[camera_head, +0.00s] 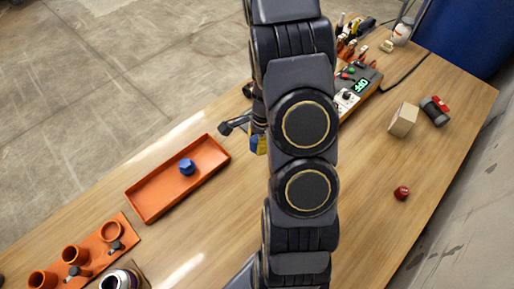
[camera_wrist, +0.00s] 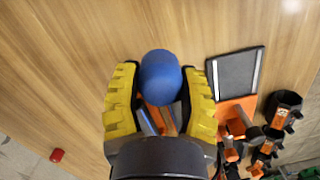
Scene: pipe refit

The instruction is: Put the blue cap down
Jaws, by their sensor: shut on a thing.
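My gripper (camera_wrist: 160,72) has yellow-padded fingers and is shut on a blue cap (camera_wrist: 160,78), which sits between the fingertips in the wrist view. The cap is rounded and smooth on the side facing the camera. In the head view my gripper (camera_head: 258,143) is mostly hidden behind my arm, with one yellow finger pad showing over the table. The held cap cannot be made out there. A second blue piece (camera_head: 187,167) lies in the shallow orange tray (camera_head: 150,212), left of my gripper.
An orange rack (camera_head: 92,262) with round holders stands at the lower left of the wooden table. Table around the red piece is clear.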

